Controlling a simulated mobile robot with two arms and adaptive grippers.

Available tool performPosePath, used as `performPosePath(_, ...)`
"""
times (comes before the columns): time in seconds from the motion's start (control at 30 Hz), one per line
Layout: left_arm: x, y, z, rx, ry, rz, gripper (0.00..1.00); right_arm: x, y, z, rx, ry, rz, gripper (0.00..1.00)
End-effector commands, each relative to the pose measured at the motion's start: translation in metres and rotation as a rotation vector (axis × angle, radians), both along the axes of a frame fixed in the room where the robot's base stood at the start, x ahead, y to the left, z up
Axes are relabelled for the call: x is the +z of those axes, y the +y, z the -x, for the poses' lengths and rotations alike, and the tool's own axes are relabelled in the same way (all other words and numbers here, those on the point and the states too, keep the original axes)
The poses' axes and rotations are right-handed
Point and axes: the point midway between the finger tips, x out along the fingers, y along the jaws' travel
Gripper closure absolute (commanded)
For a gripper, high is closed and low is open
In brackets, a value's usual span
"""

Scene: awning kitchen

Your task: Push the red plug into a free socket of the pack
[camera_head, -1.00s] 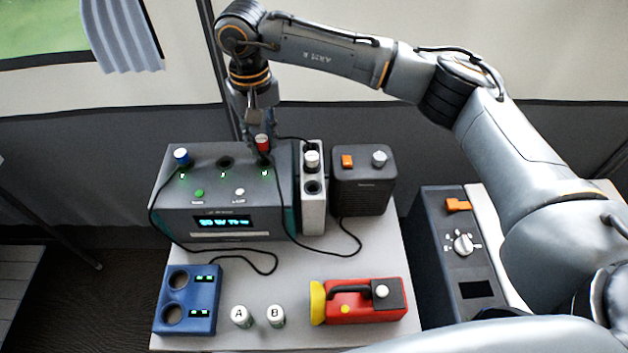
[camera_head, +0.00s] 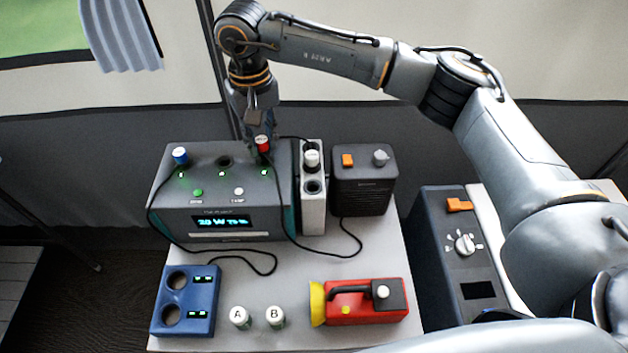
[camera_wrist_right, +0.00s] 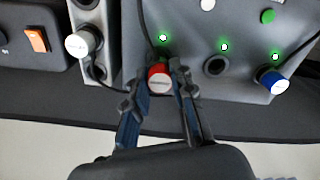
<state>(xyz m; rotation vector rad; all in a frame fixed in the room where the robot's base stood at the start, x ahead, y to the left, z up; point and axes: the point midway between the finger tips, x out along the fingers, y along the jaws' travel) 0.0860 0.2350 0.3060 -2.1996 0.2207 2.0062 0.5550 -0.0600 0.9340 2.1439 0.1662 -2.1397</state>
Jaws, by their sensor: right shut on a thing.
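The grey power pack (camera_head: 270,205) stands at the back left of the table, with a lit display on its front. The red plug (camera_head: 262,142) is at the right end of the row on the pack's top; in the right wrist view the red plug (camera_wrist_right: 159,79) has a white cap. My right gripper (camera_wrist_right: 161,80) is shut on it from both sides; it also shows in the head view (camera_head: 262,138). The plug's lower end is hidden, so its depth is unclear. The middle socket (camera_wrist_right: 215,65) is empty. A blue plug (camera_wrist_right: 272,79) sits in the other end socket. Three green lights glow by the sockets.
A light two-hole strip (camera_head: 313,205) with a white-capped plug (camera_head: 311,158) stands beside the pack, then a dark box (camera_head: 362,190). In front are a blue charger (camera_head: 186,325), two cells (camera_head: 240,317) and a red lantern (camera_head: 365,312). Cables cross the table.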

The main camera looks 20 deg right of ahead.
Motion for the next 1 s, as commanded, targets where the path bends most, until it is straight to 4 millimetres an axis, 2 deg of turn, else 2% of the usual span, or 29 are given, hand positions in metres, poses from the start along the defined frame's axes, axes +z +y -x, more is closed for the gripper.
performPosePath(0.43, -0.011, 0.0, 0.0, 0.0, 0.0, 0.0, 0.6, -0.012, 0.0, 0.0, 0.0, -0.001, 0.0, 1.0)
performPosePath(1.0, -0.012, 0.0, 0.0, 0.0, 0.0, 0.0, 0.6, -0.013, 0.0, 0.0, 0.0, -0.001, 0.0, 1.0)
